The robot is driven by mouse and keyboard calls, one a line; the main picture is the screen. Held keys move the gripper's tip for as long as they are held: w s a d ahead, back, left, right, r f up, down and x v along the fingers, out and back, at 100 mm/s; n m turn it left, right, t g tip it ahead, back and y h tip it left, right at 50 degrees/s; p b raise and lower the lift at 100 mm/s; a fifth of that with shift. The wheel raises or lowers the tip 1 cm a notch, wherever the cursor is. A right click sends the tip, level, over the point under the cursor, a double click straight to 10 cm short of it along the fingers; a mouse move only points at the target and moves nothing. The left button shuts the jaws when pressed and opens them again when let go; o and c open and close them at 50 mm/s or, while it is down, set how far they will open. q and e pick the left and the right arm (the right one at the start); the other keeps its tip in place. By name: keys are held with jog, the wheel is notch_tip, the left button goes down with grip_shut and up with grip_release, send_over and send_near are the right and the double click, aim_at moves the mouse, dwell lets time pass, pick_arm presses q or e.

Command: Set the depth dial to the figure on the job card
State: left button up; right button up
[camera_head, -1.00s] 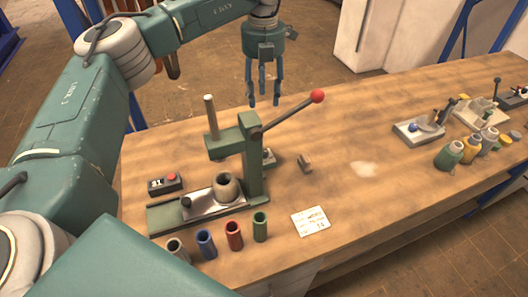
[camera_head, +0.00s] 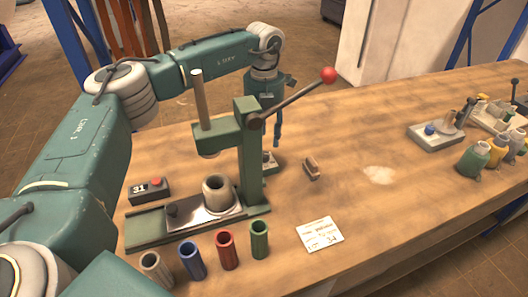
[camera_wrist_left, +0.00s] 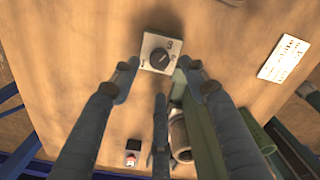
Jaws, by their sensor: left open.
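The depth dial is a black knob on a pale square plate (camera_wrist_left: 159,56), between and just beyond my left fingertips in the left wrist view. In the head view the plate (camera_head: 269,163) is partly hidden behind the green press column. My left gripper (camera_head: 274,140) is open and empty, pointing down behind the press and partly hidden by it. Its spread fingers (camera_wrist_left: 160,80) do not visibly touch the knob. The white job card (camera_head: 320,233) lies front right of the press; its small figures are hard to read. It also shows in the left wrist view (camera_wrist_left: 284,59).
The green press (camera_head: 249,160) has a red-ball lever (camera_head: 328,75) reaching right. A black box (camera_head: 148,190) with a red button seems to show 31. Several coloured tubes (camera_head: 227,250) stand in front. Mid-table is mostly clear.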

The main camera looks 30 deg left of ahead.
pick_arm(q)
notch_tip(320, 180, down, 7)
jog(key=shift+r+p, duration=0.15)
jog(key=shift+p, duration=0.4)
grip_shut()
